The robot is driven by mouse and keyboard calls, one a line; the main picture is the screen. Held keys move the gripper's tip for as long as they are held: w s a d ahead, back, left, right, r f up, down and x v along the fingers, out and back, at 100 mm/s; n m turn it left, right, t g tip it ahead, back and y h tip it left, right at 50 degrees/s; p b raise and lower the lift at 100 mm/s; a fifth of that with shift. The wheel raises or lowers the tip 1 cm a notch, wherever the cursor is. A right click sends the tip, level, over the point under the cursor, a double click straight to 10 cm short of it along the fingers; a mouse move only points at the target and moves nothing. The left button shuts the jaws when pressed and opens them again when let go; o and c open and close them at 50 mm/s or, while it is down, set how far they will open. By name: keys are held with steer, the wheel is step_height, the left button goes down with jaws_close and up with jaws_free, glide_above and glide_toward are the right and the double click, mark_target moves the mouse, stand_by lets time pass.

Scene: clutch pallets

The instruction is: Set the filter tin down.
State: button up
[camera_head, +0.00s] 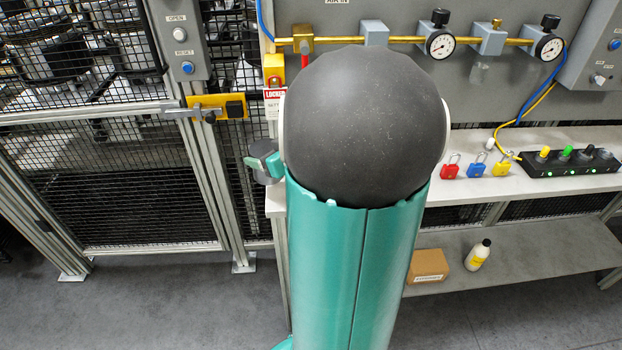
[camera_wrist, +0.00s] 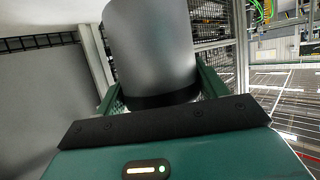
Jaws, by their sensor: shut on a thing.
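The filter tin, a plain grey cylinder (camera_wrist: 152,45), stands between the two green fingers of my gripper (camera_wrist: 158,92) in the wrist view. The fingers are shut on its sides near a darker band at its lower end. In the head view a small part of the tin (camera_head: 265,177) and my gripper (camera_head: 264,161) show just left of my arm, by the left end of the white bench (camera_head: 465,183). My arm hides the rest. I cannot tell whether the tin touches the bench.
Red (camera_head: 449,167), blue (camera_head: 477,166) and yellow (camera_head: 502,166) padlocks and a black switch box (camera_head: 570,163) stand on the bench at right. A cardboard box (camera_head: 428,266) and a white bottle (camera_head: 477,255) sit on the lower shelf (camera_head: 545,252). Mesh fencing (camera_head: 130,190) stands at left.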

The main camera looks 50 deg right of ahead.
steer(key=s+d+r+m+g+h, duration=0.1)
steer(key=s+d+r+m+h, duration=0.2)
steer(key=s, duration=0.7)
steer(key=s+d+r+h, duration=0.1)
steer(key=s+d+r, duration=0.3)
steer(key=s, duration=0.5)
steer(key=shift+w+d+f, duration=0.55)
steer(key=shift+w+f, duration=1.55)
steer(key=shift+w, duration=0.1)
steer(key=shift+w+d+f, duration=0.6)
steer(key=shift+w+f, duration=1.45)
steer(key=shift+w, duration=0.15)
steer(key=shift+w+d+f, duration=0.55)
steer(key=shift+w+f, duration=1.55)
steer(key=shift+w, duration=0.1)
steer(key=shift+f, duration=0.2)
steer(key=o, duration=1.1)
